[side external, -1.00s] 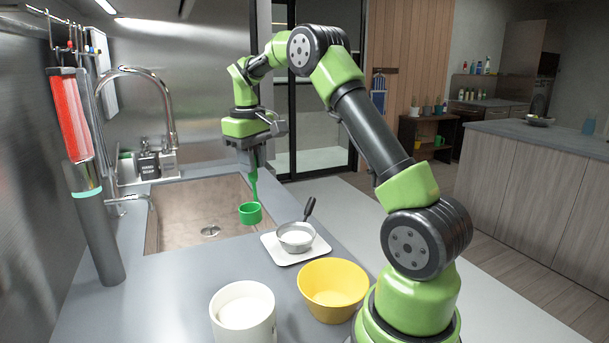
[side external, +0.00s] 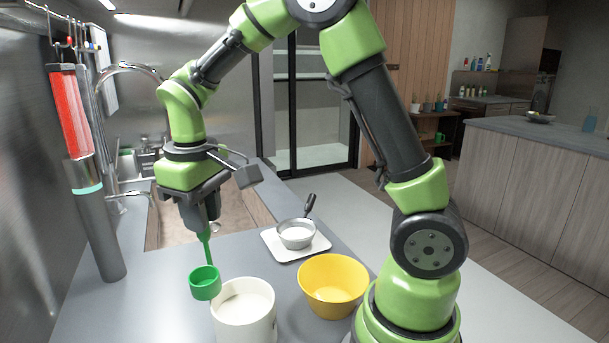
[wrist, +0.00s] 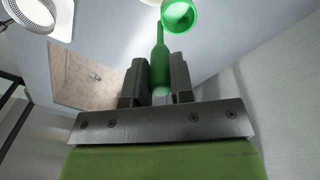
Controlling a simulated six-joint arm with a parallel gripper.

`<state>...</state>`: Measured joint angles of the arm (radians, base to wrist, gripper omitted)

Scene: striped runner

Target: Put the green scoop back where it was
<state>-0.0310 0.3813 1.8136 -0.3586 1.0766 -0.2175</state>
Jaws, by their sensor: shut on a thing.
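My gripper (side external: 207,222) is shut on the handle of the green scoop (side external: 205,284). The scoop hangs cup-down below the fingers, its cup just left of the white canister (side external: 262,325) and about level with its rim. In the wrist view the scoop's handle (wrist: 160,62) runs between the two fingers, with the round cup beyond it at the top. The canister holds white contents. I cannot tell clearly whether anything is in the scoop's cup.
A yellow bowl (side external: 333,287) stands right of the canister. Behind it, a dark-handled metal sieve (side external: 297,238) with white contents sits on a white tray (side external: 270,241). The sink (side external: 170,228) and tap lie behind. A grey cylinder stands at left. Counter front-left looks clear.

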